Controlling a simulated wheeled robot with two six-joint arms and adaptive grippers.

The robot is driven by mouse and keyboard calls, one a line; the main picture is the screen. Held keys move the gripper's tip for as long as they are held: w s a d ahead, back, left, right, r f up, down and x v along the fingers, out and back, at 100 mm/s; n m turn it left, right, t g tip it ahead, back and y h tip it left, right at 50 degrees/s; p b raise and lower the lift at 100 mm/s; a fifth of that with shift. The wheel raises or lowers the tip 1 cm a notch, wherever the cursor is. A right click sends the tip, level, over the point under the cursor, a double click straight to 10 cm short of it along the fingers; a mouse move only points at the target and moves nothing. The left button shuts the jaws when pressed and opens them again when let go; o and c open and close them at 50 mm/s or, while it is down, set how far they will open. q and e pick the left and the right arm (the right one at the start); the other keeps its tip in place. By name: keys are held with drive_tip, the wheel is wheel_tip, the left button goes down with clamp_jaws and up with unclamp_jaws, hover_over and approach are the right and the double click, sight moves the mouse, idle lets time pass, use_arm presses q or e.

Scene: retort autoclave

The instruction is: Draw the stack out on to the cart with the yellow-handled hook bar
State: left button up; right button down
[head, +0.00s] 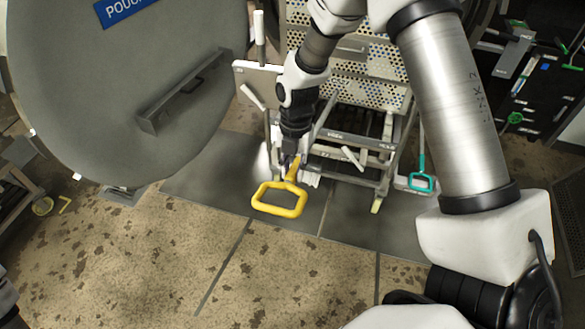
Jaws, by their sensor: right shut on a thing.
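The yellow-handled hook bar (279,198) hangs from my right gripper (292,158), which is shut on it just above the yellow loop handle. The rest of the bar is hidden or hard to make out. The stack (371,72) of perforated metal trays stands at the top middle, partly covered by my right arm. The cart (350,178), a grey metal frame, is below and in front of the stack. My right gripper is at the cart's left front side. I cannot tell whether the hook touches the stack.
A large round grey door (125,85) with a blue sign stands open at the left. A teal-handled tool (421,181) is at the cart's right side. A dark tool board (530,80) is at the far right. The stained floor (300,270) in front is clear.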

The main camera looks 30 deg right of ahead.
drive_tip(key=shift+r, duration=0.1)
drive_tip(key=shift+r+h+p, duration=0.4)
drive_tip(key=shift+r+p, duration=0.5)
drive_tip(key=shift+r+t+h+p, duration=0.5)
drive_tip(key=shift+r+t+p, duration=0.2)
drive_tip(key=shift+r, duration=0.7)
drive_tip(key=shift+r+t+h+b, duration=0.3)
drive_tip(key=shift+r, duration=0.35)
